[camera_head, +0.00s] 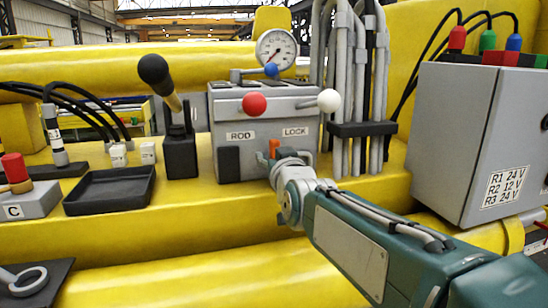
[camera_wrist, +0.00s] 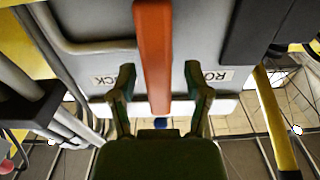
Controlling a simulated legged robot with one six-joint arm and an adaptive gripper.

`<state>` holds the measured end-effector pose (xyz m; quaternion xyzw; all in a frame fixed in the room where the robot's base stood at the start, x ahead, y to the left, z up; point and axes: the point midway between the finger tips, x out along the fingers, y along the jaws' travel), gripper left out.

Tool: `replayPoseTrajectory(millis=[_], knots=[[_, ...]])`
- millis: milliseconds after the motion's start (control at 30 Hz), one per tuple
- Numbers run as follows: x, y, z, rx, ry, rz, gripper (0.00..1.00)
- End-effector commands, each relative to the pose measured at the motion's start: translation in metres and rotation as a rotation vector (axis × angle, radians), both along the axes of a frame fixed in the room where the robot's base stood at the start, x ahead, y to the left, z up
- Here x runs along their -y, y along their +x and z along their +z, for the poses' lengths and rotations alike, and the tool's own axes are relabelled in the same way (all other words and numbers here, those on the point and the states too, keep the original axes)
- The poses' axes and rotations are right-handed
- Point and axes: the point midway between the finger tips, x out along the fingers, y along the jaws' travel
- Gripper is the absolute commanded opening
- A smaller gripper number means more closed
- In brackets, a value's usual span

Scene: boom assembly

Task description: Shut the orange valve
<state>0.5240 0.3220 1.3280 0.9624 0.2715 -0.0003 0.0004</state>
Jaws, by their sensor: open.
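The orange valve handle (camera_head: 273,148) is on the lower front of the grey box marked ROD and LOCK (camera_head: 222,108). Only a small part of it shows in the head view, just beyond my gripper (camera_head: 288,160). In the wrist view, the orange handle (camera_wrist: 154,50) is a long bar running down between the two fingers of my gripper (camera_wrist: 159,76). The fingers are open, with a gap visible on each side of the bar. Whether the bar lies fully within finger depth I cannot tell.
A red knob (camera_head: 254,104), a white knob (camera_head: 328,100) and a gauge (camera_head: 276,50) are on or above the box. Grey pipes (camera_head: 345,90) stand right of it. A black lever (camera_head: 156,75) and tray (camera_head: 110,192) are left; a grey cabinet (camera_head: 450,140) is right.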

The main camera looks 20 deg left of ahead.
Motion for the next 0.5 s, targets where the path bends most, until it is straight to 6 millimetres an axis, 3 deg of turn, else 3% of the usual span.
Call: replayPoseTrajectory(millis=[167,267,300,333,500], knots=[[0.0,0.0,-0.0001,0.0,0.0,0.0,0.63],[-0.0001,-0.0001,-0.0002,0.0,0.0,0.0,0.23],[-0.0002,-0.0001,-0.0002,-0.001,-0.001,0.0,0.05],[-0.0003,-0.0002,-0.0002,-0.001,-0.001,0.0,0.0],[-0.0007,-0.0001,-0.0013,-0.003,-0.002,0.0,0.0]])
